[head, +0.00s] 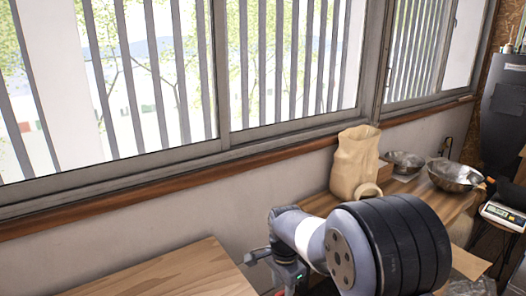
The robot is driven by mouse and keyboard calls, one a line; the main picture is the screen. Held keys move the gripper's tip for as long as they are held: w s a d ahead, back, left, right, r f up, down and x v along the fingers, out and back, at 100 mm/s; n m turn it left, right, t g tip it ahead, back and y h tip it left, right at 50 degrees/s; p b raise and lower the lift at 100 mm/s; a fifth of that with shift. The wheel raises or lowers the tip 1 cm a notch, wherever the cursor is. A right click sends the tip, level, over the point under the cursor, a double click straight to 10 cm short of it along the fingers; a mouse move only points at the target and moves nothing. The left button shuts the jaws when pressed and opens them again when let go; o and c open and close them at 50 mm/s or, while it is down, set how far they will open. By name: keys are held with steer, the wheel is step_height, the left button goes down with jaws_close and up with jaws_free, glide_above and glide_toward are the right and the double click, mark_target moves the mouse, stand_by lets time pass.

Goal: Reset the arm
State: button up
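My arm shows at the bottom middle of the head view, with a large black-ringed joint facing right. Toward its left end is a dark part with a small green light, which seems to be the wrist or the base of my gripper (286,270). The fingers cannot be made out, so I cannot tell whether they are open or shut or hold anything. The arm stands in front of the gap between two wooden surfaces and hides part of the right one.
A wooden tabletop (165,275) lies at lower left, its visible part bare. On the wooden counter (425,205) at right stand a tan paper bag (355,165) and metal bowls (456,176) (403,160). A scale (505,216) and dark machine (505,110) are far right. Windows (290,60) line the wall.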

steer(key=shift+f, duration=0.45)
